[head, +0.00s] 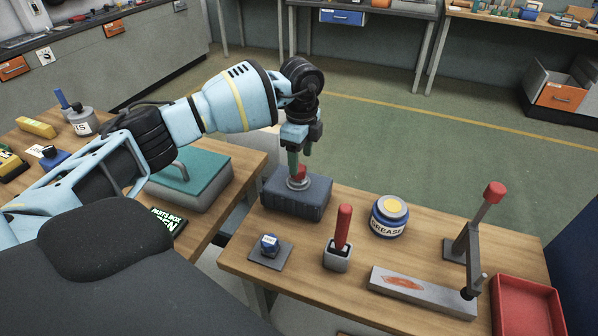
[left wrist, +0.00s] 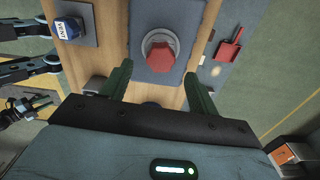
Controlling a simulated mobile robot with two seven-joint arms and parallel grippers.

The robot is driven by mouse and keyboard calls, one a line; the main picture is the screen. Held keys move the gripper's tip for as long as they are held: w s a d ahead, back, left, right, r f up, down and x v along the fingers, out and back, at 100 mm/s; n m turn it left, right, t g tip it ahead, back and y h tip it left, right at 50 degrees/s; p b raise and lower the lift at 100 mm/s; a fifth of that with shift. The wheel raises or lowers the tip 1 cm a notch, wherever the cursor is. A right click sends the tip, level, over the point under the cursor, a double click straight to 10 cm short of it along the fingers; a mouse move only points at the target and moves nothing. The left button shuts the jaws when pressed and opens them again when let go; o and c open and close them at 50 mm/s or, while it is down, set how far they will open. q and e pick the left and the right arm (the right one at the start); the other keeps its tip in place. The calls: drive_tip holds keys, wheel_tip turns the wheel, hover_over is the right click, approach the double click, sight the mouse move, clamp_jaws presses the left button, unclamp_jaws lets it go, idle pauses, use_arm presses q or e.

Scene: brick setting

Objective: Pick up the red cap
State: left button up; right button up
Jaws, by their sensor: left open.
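The red cap (head: 300,173) sits on a grey metal ring on top of a dark blue-grey block (head: 312,196) at the left end of the right-hand table. In the left wrist view the cap (left wrist: 160,54) is a red knob in its round grey collar, on the block's flat top. My left gripper (head: 299,163) is directly above the cap, pointing down, with its green fingers open. In the left wrist view the fingers of the left gripper (left wrist: 158,85) stand apart to either side of the cap, with nothing held between them. My right gripper is not seen in the head view.
On the same table stand a small blue item (head: 269,243) on a plate, a red-handled tool in a holder (head: 336,257), a grease jar (head: 389,216), a lever fixture (head: 470,255) and a red tray (head: 527,308). A gap separates this table from the left one.

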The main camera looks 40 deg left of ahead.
use_arm(q)
drive_tip(key=shift+s+a+f, duration=0.1)
drive_tip(key=shift+f, duration=0.15)
drive_tip(key=f, duration=0.4)
drive_tip(key=shift+a+f, duration=0.25)
drive_tip(key=shift+f, duration=0.05)
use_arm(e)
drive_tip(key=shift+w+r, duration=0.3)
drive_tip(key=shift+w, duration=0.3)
use_arm(q)
drive_tip(key=c, duration=1.2)
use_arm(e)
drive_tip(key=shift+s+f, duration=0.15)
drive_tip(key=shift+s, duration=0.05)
use_arm(q)
drive_tip(key=shift+r, duration=0.15)
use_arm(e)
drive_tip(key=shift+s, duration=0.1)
